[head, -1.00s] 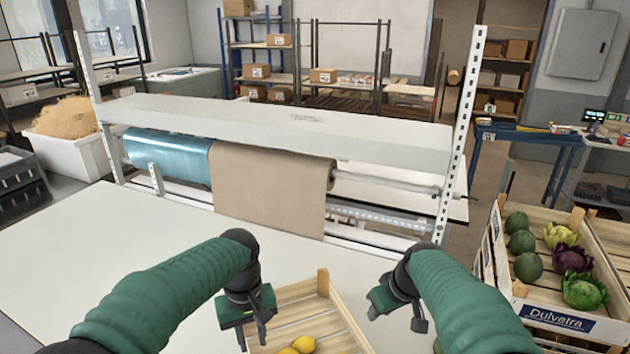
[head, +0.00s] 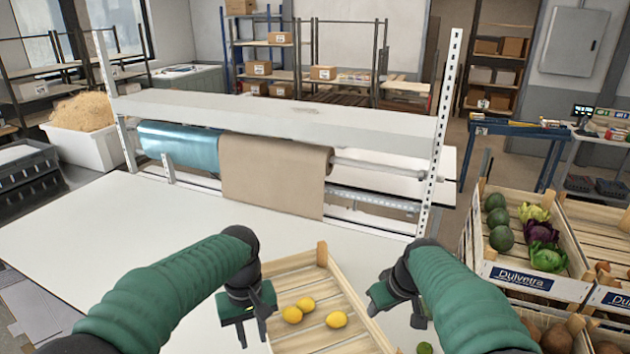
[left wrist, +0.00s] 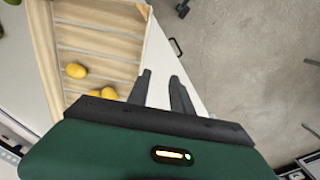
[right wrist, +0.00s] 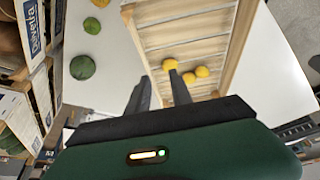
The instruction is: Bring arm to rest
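My left gripper (head: 252,328) hangs over the table at the left side of a wooden crate (head: 312,262). Its two fingers (left wrist: 160,88) stand apart with nothing between them in the left wrist view. My right gripper (head: 398,305) is at the right side of the crate. Its fingers (right wrist: 160,85) are apart in the right wrist view, with no object held. The crate holds a few yellow lemons (head: 336,319), which also show in the right wrist view (right wrist: 201,71). Both arms are bent, with the grippers pointing down.
The white table (head: 110,235) is bare on the left. A roll stand with brown paper (head: 275,175) crosses the back. A produce crate (head: 525,280) stands at the right. Loose green fruit (right wrist: 83,68) lies on the table right of the lemon crate.

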